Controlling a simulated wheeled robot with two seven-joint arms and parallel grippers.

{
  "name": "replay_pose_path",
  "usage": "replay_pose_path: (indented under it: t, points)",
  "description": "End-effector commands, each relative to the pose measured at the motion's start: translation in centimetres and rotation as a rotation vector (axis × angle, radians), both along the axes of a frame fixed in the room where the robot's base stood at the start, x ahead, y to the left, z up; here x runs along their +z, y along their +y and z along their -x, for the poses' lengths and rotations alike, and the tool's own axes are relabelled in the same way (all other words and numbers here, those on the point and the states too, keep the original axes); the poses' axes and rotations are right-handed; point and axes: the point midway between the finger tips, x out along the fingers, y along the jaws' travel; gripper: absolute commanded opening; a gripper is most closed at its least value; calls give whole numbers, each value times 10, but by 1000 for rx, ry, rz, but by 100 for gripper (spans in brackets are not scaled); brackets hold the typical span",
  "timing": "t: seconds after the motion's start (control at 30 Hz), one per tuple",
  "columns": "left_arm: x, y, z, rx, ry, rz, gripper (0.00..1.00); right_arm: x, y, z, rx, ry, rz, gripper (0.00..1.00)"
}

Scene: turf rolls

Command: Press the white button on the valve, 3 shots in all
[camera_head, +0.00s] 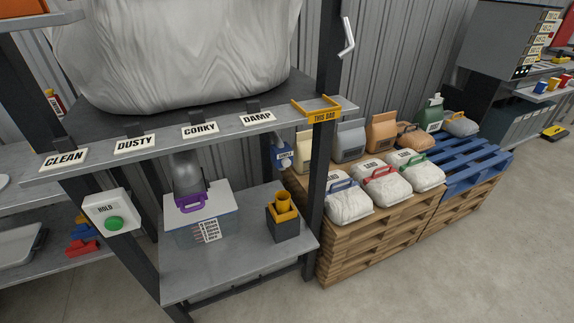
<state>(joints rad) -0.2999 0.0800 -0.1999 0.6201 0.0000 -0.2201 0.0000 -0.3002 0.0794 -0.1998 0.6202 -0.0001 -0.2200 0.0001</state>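No white button can be clearly made out. A grey rounded spout (187,172) hangs under the grey shelf, with a purple handle (192,202) at its lower end; it may be the valve. It is above a pale lidded box (200,228) with a printed label on its front. A small blue-and-white piece (283,156) with an unreadable label is beside the right post. A white box marked HOLD (108,208) with a green round button (114,223) is on the left post. Neither of my grippers is in view.
A large white bulk bag (180,50) rests on the upper shelf, whose edge carries CLEAN, DUSTY, CORKY and DAMP labels. Wooden pallets (380,235) with several bags stand right. The floor front right is clear.

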Motion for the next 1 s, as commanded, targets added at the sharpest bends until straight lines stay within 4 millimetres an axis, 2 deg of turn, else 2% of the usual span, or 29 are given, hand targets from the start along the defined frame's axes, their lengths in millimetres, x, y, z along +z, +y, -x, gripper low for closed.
replay_pose_path:
  t: [0.17, 0.2, 0.3, 1.0]
  points:
    - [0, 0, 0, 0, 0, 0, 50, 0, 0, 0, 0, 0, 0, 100]
    - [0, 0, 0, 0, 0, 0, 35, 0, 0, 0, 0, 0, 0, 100]
    - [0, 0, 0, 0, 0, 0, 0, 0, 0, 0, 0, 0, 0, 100]
    - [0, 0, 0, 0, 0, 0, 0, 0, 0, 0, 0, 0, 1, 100]
